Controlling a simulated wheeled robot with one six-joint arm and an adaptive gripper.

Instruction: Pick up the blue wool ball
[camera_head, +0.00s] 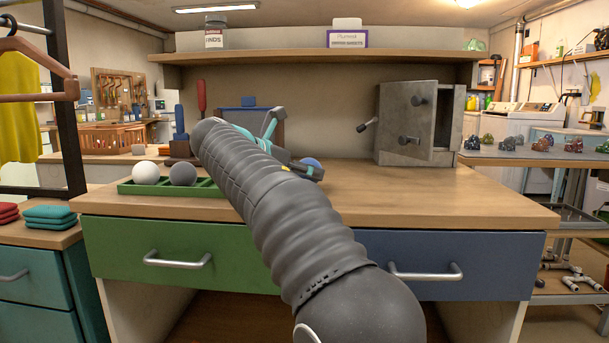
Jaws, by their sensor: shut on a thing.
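The blue wool ball (310,161) shows in the head view just behind the end of my arm, and only its upper part is visible. My gripper (313,172) is at the ball, over the wooden worktop, and is shut on it. The grey arm hides part of the gripper. I cannot tell whether the ball touches the worktop.
A green tray (150,188) at the left holds a white ball (145,172) and a grey ball (183,174). A grey metal safe (405,130) with its door ajar stands at the back right. The right side of the worktop (450,190) is clear. A shelf (320,55) spans above.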

